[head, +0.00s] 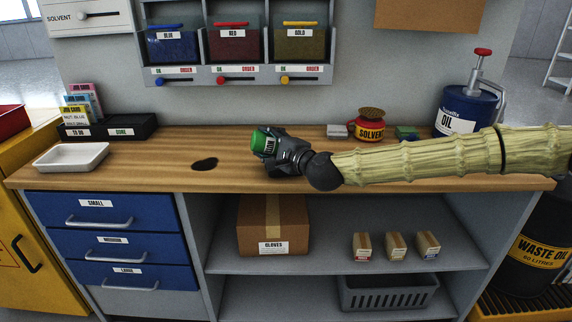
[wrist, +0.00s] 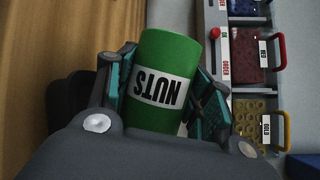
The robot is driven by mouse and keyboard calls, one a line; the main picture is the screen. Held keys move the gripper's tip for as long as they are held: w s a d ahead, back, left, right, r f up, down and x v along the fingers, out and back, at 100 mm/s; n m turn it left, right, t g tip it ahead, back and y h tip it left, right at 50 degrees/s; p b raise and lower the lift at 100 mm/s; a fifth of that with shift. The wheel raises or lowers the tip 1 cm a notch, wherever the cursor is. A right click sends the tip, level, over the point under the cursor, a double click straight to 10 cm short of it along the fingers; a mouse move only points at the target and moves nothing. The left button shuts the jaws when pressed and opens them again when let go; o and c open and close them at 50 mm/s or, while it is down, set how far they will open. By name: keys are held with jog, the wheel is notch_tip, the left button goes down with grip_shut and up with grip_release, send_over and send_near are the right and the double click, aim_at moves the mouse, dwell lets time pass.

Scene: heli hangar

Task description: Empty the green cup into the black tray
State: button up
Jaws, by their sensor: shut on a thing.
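The green cup (head: 259,141), with a white NUTS label, is held in my gripper (head: 270,147) above the middle of the wooden bench. In the wrist view the green cup (wrist: 168,58) sits between the two teal-padded fingers of my gripper (wrist: 162,92), and its label reads upside down. I cannot see into the cup or tell its exact tilt. A black tray (head: 107,127) labelled TO DO and DONE stands at the back left of the bench, with several job cards upright in its left part. The gripper is well to the right of it.
A white tray (head: 72,157) lies at the bench's front left. A dark stain (head: 204,164) marks the wood between it and my gripper. Wall bins (head: 235,45) hang behind.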

jog(key=shift+d+r+m+y+b, duration=0.2)
jog(key=shift+r+m+y+b, duration=0.15)
jog(key=shift+b, duration=0.55)
dwell(0.4)
jog(key=shift+w+f, duration=0.1)
jog(key=shift+f, duration=0.15)
dwell(0.4)
jog(key=shift+d+r+m+b, duration=0.2)
jog(key=shift+m+b, duration=0.25)
jog(key=shift+b, duration=0.45)
jog(key=shift+a+r+p, duration=0.1)
jog(key=shift+r+p, duration=0.15)
jog(key=shift+p, duration=0.3)
jog(key=p, duration=0.1)
jog(key=n+p, duration=0.1)
jog(key=p, duration=0.1)
jog(key=shift+a+f+n+p, duration=0.1)
jog(key=shift+a+n+p, duration=0.2)
jog(key=shift+a, duration=0.05)
jog(key=p, duration=0.2)
jog(key=n+h+p, duration=0.1)
jog(key=shift+a+r+p, duration=0.2)
jog(key=shift+r+p, duration=0.2)
jog(key=shift+s+a+n+p, duration=0.2)
jog(key=shift+n+p, duration=0.1)
jog(key=shift+p, duration=0.3)
jog(key=shift+f+g+h, duration=0.25)
jog(key=shift+f+g, duration=0.15)
jog(key=shift+f, duration=0.15)
jog(key=shift+n+p, duration=0.3)
